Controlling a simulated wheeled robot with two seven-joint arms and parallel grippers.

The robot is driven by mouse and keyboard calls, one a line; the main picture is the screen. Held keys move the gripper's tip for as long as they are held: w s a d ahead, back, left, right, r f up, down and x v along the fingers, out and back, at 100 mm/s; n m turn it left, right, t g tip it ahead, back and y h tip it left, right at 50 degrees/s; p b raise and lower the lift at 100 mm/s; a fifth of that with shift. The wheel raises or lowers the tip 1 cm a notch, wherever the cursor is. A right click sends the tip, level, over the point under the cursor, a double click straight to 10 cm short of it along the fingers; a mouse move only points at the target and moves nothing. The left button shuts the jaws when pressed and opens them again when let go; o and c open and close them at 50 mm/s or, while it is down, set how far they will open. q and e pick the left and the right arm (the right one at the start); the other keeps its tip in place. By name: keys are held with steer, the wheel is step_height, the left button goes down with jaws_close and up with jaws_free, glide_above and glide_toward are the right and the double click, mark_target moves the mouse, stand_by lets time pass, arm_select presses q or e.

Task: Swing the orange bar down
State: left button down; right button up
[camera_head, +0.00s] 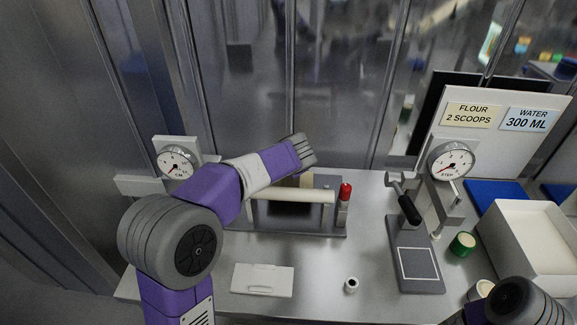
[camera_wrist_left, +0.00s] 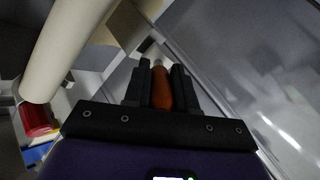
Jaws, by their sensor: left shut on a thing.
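The orange bar (camera_wrist_left: 161,90) shows in the left wrist view between the two dark fingers of my left gripper (camera_wrist_left: 159,72), which is shut on it. Only a short upright piece of the bar shows; its pale tip is just beyond the fingers. In the head view my left arm reaches over the machine with the pale roller (camera_head: 292,195), and its wrist hides the fingers and the bar. My right gripper is not in view; only part of my right arm is at the bottom right.
A dial gauge (camera_head: 175,163) is at the left, another (camera_head: 450,160) at the right. A black-handled lever (camera_head: 409,208) and a white open box (camera_head: 527,238) stand to the right. A white plate (camera_head: 263,280) lies in front.

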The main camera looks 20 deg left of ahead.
arm_select(q)
steer(key=shift+a+f, duration=0.1)
stand_by(0.5)
steer(key=c, duration=0.9)
jaws_free()
steer(key=shift+s, duration=0.1)
steer(key=shift+v, duration=3.85)
steer(key=shift+c, duration=0.3)
